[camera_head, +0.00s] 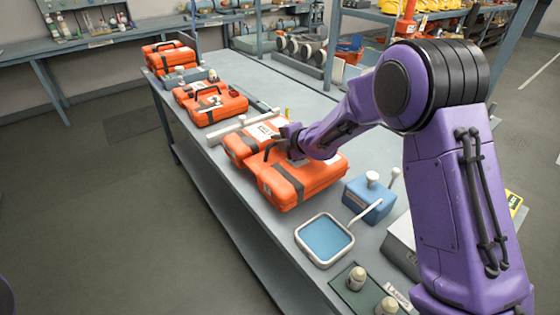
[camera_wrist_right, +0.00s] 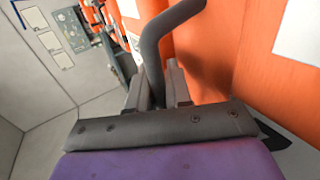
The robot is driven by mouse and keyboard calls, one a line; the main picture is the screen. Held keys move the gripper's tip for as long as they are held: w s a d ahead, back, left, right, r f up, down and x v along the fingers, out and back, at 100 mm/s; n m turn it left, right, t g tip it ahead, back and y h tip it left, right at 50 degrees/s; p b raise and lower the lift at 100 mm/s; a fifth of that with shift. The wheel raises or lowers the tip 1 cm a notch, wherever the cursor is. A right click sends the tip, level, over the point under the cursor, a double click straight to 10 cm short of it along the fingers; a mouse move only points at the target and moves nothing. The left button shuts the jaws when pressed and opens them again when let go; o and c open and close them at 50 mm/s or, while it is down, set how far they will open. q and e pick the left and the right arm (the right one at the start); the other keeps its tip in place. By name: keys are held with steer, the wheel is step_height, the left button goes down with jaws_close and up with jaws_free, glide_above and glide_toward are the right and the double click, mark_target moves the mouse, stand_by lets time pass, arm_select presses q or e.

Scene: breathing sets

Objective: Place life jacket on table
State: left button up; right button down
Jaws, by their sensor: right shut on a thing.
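I see no soft life jacket; the orange things on the table (camera_head: 190,150) look like hard cases with dark handles and straps. My right gripper (camera_head: 284,141) is at the nearest orange case (camera_head: 318,178), which seems to rest on the table. In the right wrist view the gripper (camera_wrist_right: 158,88) is shut on a dark curved handle (camera_wrist_right: 152,48), beside an orange surface (camera_wrist_right: 258,65) with a white label. A second orange case (camera_head: 237,149) lies right behind the nearest one. My left gripper is out of view.
A blue square tray (camera_head: 324,238) and a blue box with white knobs (camera_head: 369,201) stand close to the nearest case. More orange cases (camera_head: 216,107) line the table farther back. A grey shelf unit stands behind. The floor at left is clear.

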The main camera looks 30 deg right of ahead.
mark_target(277, 150)
steer(key=f, duration=0.1)
steer(key=s+f, duration=0.1)
steer(key=f, duration=0.1)
steer(key=shift+w+f, duration=0.3)
steer(key=shift+f, duration=0.25)
steer(key=shift+s+f, duration=0.1)
steer(key=shift+s, duration=0.05)
steer(key=c, duration=1)
jaws_free()
steer(key=shift+c, duration=0.2)
steer(key=shift+s+r, duration=0.1)
steer(key=shift+r, duration=0.15)
steer(key=b+v, duration=0.1)
steer(key=v, duration=1)
steer(key=shift+s+d, duration=0.15)
steer(key=shift+s, duration=0.25)
